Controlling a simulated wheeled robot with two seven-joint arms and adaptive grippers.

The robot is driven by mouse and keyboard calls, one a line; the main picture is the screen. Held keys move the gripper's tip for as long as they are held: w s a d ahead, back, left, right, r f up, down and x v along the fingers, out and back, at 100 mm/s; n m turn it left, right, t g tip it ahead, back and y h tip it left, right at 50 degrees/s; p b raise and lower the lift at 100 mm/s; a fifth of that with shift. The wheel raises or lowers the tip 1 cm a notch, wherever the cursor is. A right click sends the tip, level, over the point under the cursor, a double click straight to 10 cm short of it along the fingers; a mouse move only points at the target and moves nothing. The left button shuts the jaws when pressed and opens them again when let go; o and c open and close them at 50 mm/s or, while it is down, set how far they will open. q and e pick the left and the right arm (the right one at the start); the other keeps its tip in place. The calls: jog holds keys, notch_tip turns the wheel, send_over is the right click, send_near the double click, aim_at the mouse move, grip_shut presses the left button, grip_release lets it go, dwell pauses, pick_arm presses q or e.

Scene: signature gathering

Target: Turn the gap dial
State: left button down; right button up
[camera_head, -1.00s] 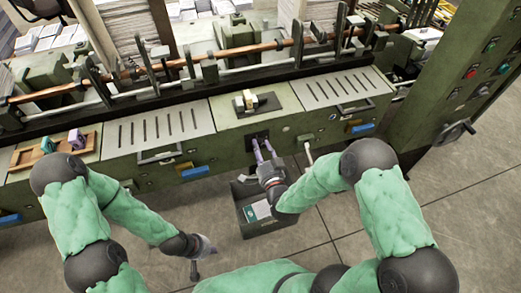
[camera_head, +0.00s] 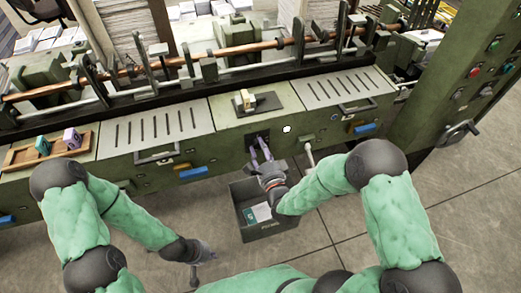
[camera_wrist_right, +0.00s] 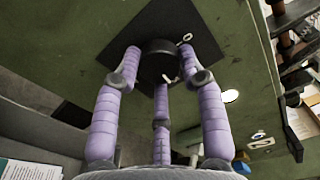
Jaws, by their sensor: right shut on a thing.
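The gap dial is a black round knob (camera_wrist_right: 159,60) on a black square plate (camera_wrist_right: 198,42) on the green machine front, seen in the right wrist view. My right gripper (camera_wrist_right: 160,75) has its purple fingers closed around the knob. In the head view the right gripper (camera_head: 262,153) reaches the dark plate (camera_head: 257,137), and the fingers hide most of the knob. A small white pointer shows at the knob's lower edge. My left gripper (camera_head: 204,254) hangs low over the floor, away from the machine. Its fingers are too small to read.
A bright white round lamp (camera_head: 287,129) sits right of the dial. A white-tipped lever (camera_head: 309,153) sticks out further right. A grey bin (camera_head: 260,231) with papers stands on the floor below. A wooden tray (camera_head: 22,156) with small blocks lies at the left.

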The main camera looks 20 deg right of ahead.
jog(key=shift+w+d+r+m, duration=0.25)
jog(key=shift+d+r+m, duration=0.05)
jog(key=shift+r, duration=0.05)
jog(key=o, duration=1.1)
jog(key=shift+o, duration=0.2)
jog(key=shift+s+f, duration=0.1)
jog(key=shift+f, duration=0.1)
jog(key=s, duration=1.2)
jog(key=shift+d, duration=0.15)
jog(key=shift+f, duration=0.1)
